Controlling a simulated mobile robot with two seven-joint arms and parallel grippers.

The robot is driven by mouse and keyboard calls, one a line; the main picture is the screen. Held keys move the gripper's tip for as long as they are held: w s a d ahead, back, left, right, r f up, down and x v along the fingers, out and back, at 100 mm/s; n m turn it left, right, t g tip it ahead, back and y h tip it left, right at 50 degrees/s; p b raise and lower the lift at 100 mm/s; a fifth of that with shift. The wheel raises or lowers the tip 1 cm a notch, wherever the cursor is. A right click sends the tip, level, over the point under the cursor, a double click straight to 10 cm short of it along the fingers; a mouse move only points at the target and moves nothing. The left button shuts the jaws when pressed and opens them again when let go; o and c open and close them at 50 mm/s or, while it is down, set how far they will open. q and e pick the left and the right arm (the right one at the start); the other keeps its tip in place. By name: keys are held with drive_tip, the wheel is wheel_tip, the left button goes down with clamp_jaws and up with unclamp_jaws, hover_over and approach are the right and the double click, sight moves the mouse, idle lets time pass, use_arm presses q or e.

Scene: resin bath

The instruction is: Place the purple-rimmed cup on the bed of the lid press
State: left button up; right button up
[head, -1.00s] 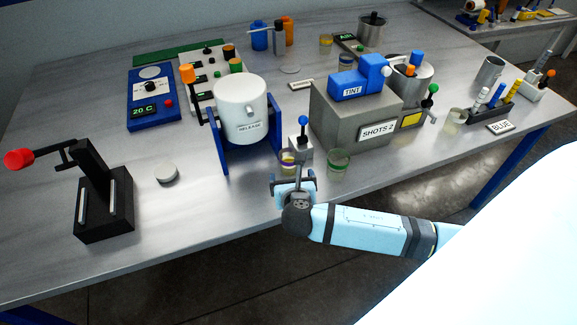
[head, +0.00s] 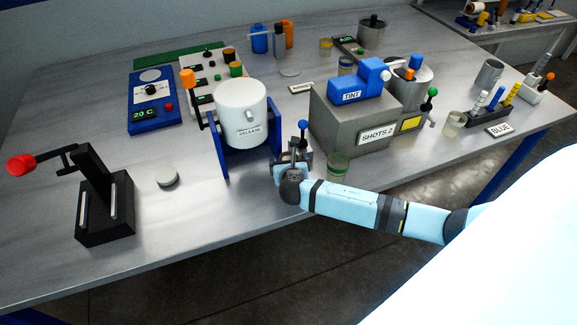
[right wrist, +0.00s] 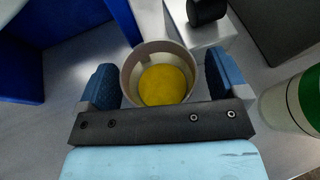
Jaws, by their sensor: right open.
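The purple-rimmed cup (right wrist: 160,78) stands with yellow contents between the fingers of my right gripper (right wrist: 164,74) in the right wrist view. The fingers are open, one on each side of the cup, with small gaps visible. In the head view my right gripper (head: 290,162) is low at the table, right of the white release pot, and mostly hides the cup. The lid press (head: 106,205) is the black stand with a red-knobbed lever at the left. Its black base is empty as far as I can see. My left gripper is not in view.
A green-rimmed cup (head: 338,168) stands just right of my gripper. The white pot (head: 241,112) in its blue cradle stands to the left, the grey tint dispenser (head: 345,118) behind right. A pale disc (head: 167,176) lies beside the press. The front table strip is clear.

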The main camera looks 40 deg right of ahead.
drive_tip(key=c, duration=1)
drive_tip(key=shift+c, duration=0.2)
